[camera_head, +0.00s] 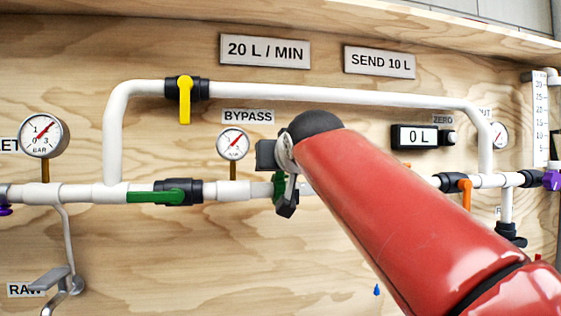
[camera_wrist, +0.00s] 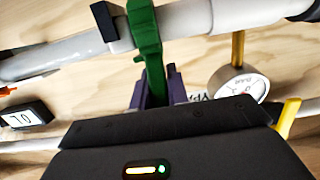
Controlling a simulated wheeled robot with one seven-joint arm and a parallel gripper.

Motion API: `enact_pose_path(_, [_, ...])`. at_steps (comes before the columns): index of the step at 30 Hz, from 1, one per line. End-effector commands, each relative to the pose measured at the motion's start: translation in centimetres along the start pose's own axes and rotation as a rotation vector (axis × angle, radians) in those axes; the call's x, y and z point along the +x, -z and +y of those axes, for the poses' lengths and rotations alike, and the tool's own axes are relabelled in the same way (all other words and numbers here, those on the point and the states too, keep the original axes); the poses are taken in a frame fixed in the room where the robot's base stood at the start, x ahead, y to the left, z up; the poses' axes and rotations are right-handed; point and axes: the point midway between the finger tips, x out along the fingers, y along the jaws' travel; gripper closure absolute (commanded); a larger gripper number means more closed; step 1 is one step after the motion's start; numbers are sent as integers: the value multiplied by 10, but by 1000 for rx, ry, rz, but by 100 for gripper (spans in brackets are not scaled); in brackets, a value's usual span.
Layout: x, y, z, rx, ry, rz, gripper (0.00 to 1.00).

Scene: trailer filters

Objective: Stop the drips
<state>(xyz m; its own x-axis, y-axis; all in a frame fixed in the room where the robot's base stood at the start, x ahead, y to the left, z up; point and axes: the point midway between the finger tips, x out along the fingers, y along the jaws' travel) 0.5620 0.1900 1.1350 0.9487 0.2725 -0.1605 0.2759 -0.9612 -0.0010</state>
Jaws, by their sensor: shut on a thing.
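A blue drop (camera_head: 377,290) hangs in the air below the pipe run in the head view; my red arm hides the pipe above it, so its source cannot be seen. My gripper (camera_head: 283,182) is at the main white pipe (camera_head: 232,190), just right of the middle gauge. It is shut on a green part (camera_wrist: 147,45) on that pipe, probably a valve handle; the green part also shows in the head view (camera_head: 279,183). Dark purplish pieces flank it in the wrist view. Much of the pipe to its right is hidden by my arm.
A green handle (camera_head: 157,197) lies along the pipe at left. A yellow handle (camera_head: 185,100) hangs down from the bypass pipe (camera_head: 300,93). An orange handle (camera_head: 465,195) hangs at right. The readout (camera_head: 420,136) shows 0 L. A tap (camera_head: 65,283) stands low at left.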

Motion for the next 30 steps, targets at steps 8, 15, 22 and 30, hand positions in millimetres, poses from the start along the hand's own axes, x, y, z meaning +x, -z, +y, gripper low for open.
enact_pose_path(8, [-4,3,0,-1,-1,-45,100])
enact_pose_path(15, [-5,2,0,-1,-1,-47,100])
enact_pose_path(22, [-5,2,-1,-1,-1,-47,71])
enact_pose_path(30, [-4,1,-1,-1,0,-49,62])
